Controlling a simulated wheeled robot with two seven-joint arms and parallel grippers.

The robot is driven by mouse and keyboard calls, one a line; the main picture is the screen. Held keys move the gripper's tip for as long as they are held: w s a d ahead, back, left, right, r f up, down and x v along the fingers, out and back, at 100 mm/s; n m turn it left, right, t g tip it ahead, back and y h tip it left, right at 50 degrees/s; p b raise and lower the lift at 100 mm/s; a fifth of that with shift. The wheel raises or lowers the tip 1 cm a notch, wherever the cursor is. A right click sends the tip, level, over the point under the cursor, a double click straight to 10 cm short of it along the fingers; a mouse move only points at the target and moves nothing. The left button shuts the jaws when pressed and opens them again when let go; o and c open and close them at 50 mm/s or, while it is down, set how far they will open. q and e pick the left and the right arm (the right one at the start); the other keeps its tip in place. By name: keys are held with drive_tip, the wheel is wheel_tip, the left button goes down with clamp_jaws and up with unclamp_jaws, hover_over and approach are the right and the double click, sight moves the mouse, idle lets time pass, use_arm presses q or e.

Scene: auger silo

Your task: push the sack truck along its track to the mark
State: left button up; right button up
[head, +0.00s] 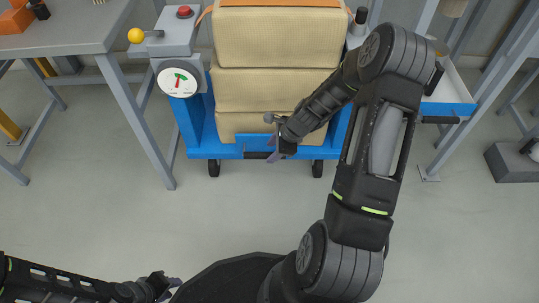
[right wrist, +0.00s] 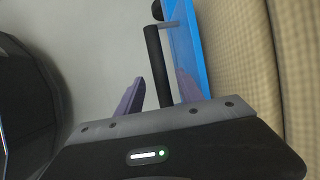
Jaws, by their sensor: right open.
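The blue sack truck (head: 207,138) stands on small black wheels at the top centre of the head view, with tan sacks (head: 262,90) stacked on it. A black bar handle (right wrist: 156,60) is on its blue near side. My right gripper (head: 272,150) is at this handle. In the right wrist view, its open fingers (right wrist: 158,98) lie one on each side of the bar, with gaps showing. My left gripper (head: 172,285) is low at the left over the floor, far from the truck; its finger opening is too small to judge. I cannot make out the track or mark.
A grey control box (head: 176,38) with red button, yellow-knobbed lever and round dial (head: 178,82) stands left of the truck. A grey table (head: 60,32) is at the left, a blue-edged tray (head: 450,108) at the right. The floor (head: 130,225) before the truck is clear.

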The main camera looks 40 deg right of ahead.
drive_tip(key=shift+b+x, duration=0.3)
drive_tip(key=shift+x, duration=1)
clamp_jaws()
idle(0.5)
